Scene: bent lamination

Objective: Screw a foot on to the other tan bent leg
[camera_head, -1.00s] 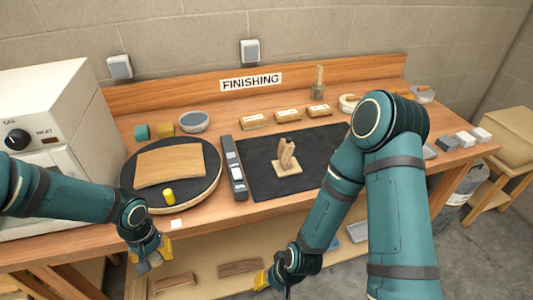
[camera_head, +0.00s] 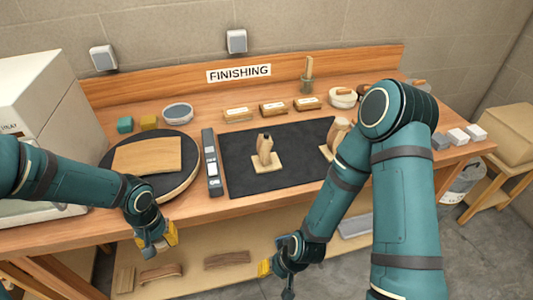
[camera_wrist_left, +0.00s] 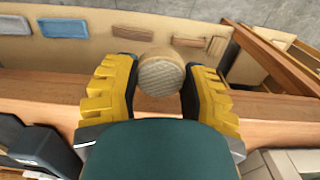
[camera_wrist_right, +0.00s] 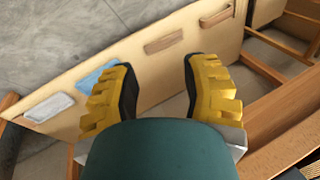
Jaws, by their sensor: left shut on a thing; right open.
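My left gripper (camera_head: 157,244) is in front of the bench's front edge, below the bench top. In the left wrist view it is shut on a round tan piece (camera_wrist_left: 161,75), seen end-on, with a fine-textured face. My right gripper (camera_head: 277,267) is open and empty, low in front of the bench; its spread fingers show in the right wrist view (camera_wrist_right: 160,88). A tan bent leg (camera_head: 265,150) stands upright on a small tan base on the black mat (camera_head: 237,177), with a dark spot at its top. Another tan piece (camera_head: 327,151) is partly hidden behind my right arm.
A turntable (camera_head: 193,165) with a curved wooden panel (camera_head: 147,155) sits at left, beside a white oven (camera_head: 45,95). A long grey tool (camera_head: 212,165) lies by the mat. Labelled wooden boxes (camera_head: 273,108) line the back. A lower shelf (camera_head: 200,268) holds curved wood strips.

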